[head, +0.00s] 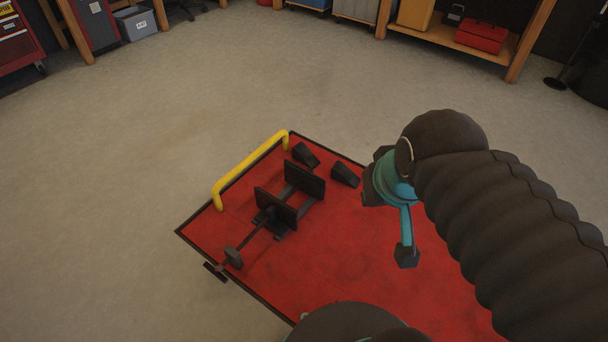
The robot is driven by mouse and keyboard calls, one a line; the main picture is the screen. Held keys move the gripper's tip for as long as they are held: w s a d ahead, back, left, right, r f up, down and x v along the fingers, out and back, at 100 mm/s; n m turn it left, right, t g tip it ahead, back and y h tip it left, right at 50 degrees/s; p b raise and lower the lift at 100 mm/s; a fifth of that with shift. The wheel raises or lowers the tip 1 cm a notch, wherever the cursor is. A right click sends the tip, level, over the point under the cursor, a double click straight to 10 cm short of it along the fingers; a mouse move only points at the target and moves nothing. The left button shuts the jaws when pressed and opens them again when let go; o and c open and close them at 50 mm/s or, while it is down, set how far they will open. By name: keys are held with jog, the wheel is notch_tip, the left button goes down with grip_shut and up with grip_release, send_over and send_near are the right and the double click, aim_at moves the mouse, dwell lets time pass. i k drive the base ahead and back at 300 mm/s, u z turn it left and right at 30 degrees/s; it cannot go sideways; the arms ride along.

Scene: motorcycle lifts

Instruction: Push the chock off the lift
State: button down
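Two small dark wedge-shaped chocks stand on the red deck of the lift (345,235). One chock (305,155) is by the far edge near the yellow bar; the other chock (346,174) is a little to its right and nearer. My gripper (396,215), teal with dark pads, is right of the nearer chock, with a visible gap between them in the picture. One teal finger with a dark pad points down the picture. I see nothing held. My arm hides the deck's right part.
A dark wheel clamp with two upright plates (276,205) and a screw handle stands left of the chocks. A yellow hoop bar (250,170) rises at the deck's upper left edge. Bare concrete floor (220,90) lies beyond. Shelves and a red toolbox (482,37) stand at the back.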

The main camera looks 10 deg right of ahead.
aim_at(301, 153)
jog(key=u, duration=0.1)
jog(key=k, duration=0.65)
jog(key=z, duration=0.95)
jog(key=i, duration=2.1)
jog(key=u, duration=1.4)
jog(key=i, duration=0.45)
jog(key=u, duration=0.4)
